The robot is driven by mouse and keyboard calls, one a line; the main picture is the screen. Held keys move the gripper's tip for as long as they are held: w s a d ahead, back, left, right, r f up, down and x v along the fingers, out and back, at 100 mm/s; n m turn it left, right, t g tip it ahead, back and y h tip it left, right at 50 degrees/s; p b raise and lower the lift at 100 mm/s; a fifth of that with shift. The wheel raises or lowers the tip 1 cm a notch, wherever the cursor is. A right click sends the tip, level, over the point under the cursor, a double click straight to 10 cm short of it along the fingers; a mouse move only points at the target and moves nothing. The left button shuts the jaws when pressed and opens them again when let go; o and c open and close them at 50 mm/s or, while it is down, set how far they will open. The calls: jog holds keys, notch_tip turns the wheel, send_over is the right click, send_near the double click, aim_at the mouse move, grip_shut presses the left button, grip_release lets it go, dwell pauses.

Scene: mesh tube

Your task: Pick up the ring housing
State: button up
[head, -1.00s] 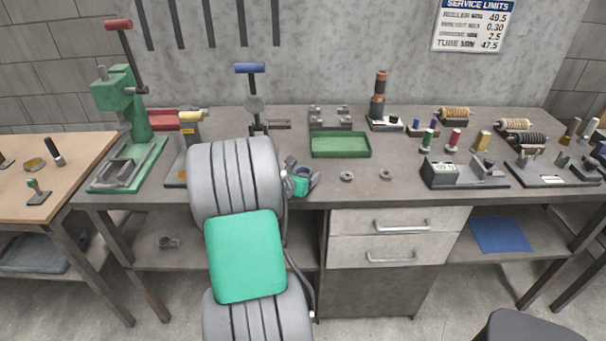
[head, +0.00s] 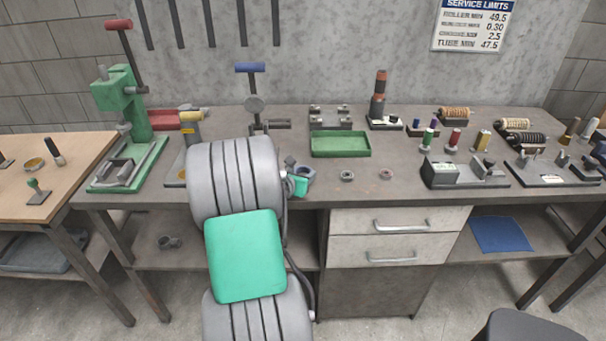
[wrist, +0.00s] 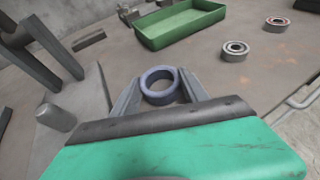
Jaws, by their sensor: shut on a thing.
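The ring housing is a blue-grey ring (wrist: 160,86) with an open centre, between the two grey fingers of my gripper (wrist: 160,92) in the wrist view. The fingers are shut on it from both sides. In the head view the ring (head: 305,172) shows just right of my gripper (head: 297,176), near the front edge of the bench, partly hidden by my arm. I cannot tell whether it touches the bench top.
Two small bearings (head: 347,175) (head: 386,174) lie to the right on the bench (head: 330,190). A green tray (head: 341,145) is behind them. A green press (head: 128,110) stands left and a gauge block (head: 455,172) right. A grey part (head: 168,242) lies on the lower shelf.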

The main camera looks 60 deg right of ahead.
grip_shut()
jog(key=shift+r, duration=0.15)
